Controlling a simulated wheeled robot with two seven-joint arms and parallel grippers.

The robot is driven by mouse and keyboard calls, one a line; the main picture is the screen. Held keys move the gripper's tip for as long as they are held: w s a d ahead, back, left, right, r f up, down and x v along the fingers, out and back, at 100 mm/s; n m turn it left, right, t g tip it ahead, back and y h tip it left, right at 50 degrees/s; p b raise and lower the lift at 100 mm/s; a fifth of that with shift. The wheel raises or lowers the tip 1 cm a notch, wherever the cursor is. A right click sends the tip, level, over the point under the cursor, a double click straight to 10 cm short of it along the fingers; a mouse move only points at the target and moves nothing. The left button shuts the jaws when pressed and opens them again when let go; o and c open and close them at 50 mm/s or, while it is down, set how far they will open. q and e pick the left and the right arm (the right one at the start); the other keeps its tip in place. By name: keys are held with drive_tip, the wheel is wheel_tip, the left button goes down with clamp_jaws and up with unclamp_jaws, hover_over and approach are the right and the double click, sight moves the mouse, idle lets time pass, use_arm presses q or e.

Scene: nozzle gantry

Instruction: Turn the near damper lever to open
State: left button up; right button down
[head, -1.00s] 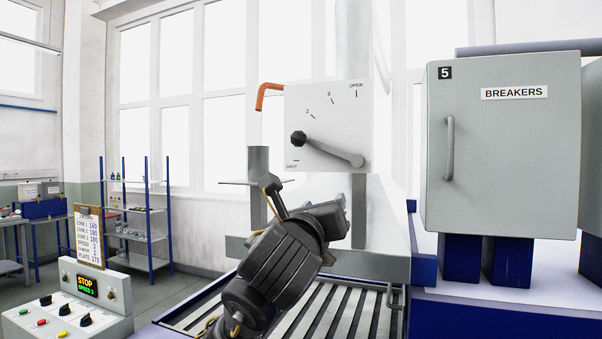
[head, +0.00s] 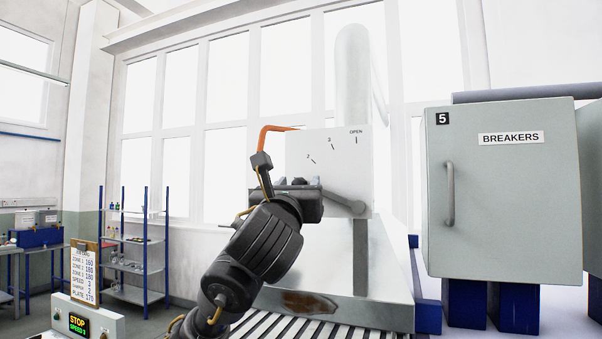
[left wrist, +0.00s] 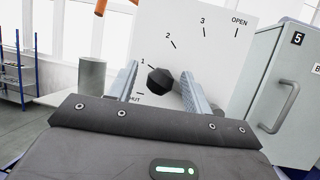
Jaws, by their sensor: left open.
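The near damper's white dial plate (head: 315,145) carries marks up to OPEN at its top right. Its grey lever (head: 345,203) runs left from a pivot at the plate's lower right. In the left wrist view the lever's black knob (left wrist: 160,81) sits near the 1 mark, just above SHUT. My left gripper (head: 299,182) is open in front of the plate, hiding the knob in the head view. In the left wrist view its fingers (left wrist: 157,75) stand on either side of the knob, with gaps visible; contact cannot be seen. My right gripper is out of view.
The grey breaker cabinet (head: 505,220) with a handle stands close on the right. Blue shelving (head: 130,255) stands farther back.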

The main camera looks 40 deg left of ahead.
use_arm(q)
drive_tip(key=shift+x, duration=1.7)
drive_tip(key=shift+d, duration=0.1)
clamp_jaws()
